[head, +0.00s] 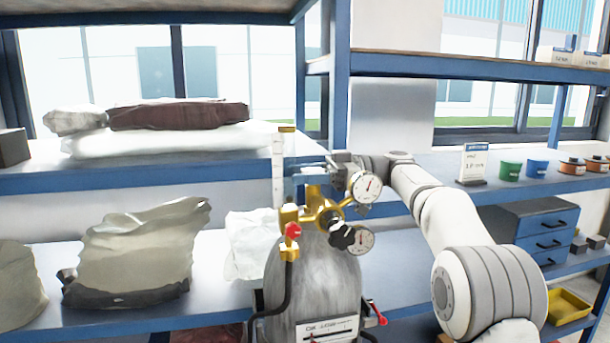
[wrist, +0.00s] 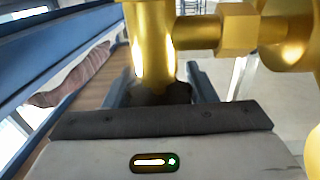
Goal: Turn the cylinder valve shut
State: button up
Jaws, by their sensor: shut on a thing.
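A grey gas cylinder (head: 312,273) stands upright at the middle of the head view. Its brass valve (head: 314,210) is on top, with a regulator carrying two round gauges (head: 366,187). My gripper (head: 309,179) reaches in from the right at the top of the valve. In the wrist view, the brass valve stem (wrist: 153,45) runs down between my gripper's fingers (wrist: 158,88). They are shut on a dark part at its end, which looks like the cylinder valve's handwheel. Most of that part is hidden by the gripper, so its turn position cannot be told.
A black knob (head: 343,236) and a red knob (head: 293,231) sit close below my gripper. A black hose (head: 284,290) runs down the cylinder's left side. Blue shelves (head: 150,182) with bags stand behind. A blue drawer unit (head: 541,226) is at the right.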

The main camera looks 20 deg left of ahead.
aim_at(305, 169)
jog(key=shift+f+m+t+y+b, duration=0.35)
jog(key=shift+t+b, duration=0.25)
jog(key=shift+b, duration=0.6)
jog(key=m+t+b, duration=0.1)
jog(key=t+b, duration=0.1)
jog(key=b, duration=0.2)
jog(key=shift+w+m+y, duration=0.1)
jog(key=shift+m+y, duration=0.15)
jog(key=shift+y, duration=0.1)
jog(key=t+b, duration=0.1)
jog(key=m+t+b, duration=0.1)
jog(key=b, duration=0.1)
jog(key=shift+w+a+r+m, duration=0.1)
jog(key=shift+w+m, duration=0.05)
jog(key=shift+m, duration=0.15)
jog(key=shift+w+r+m+t+y+b, duration=0.1)
jog(key=shift+r+m+t+y+b, duration=0.15)
jog(key=shift+t+b, duration=0.45)
jog(key=o, duration=1)
jog(key=shift+c, duration=0.2)
notch_tip(305, 169, up, 10)
jog(key=p, duration=0.3)
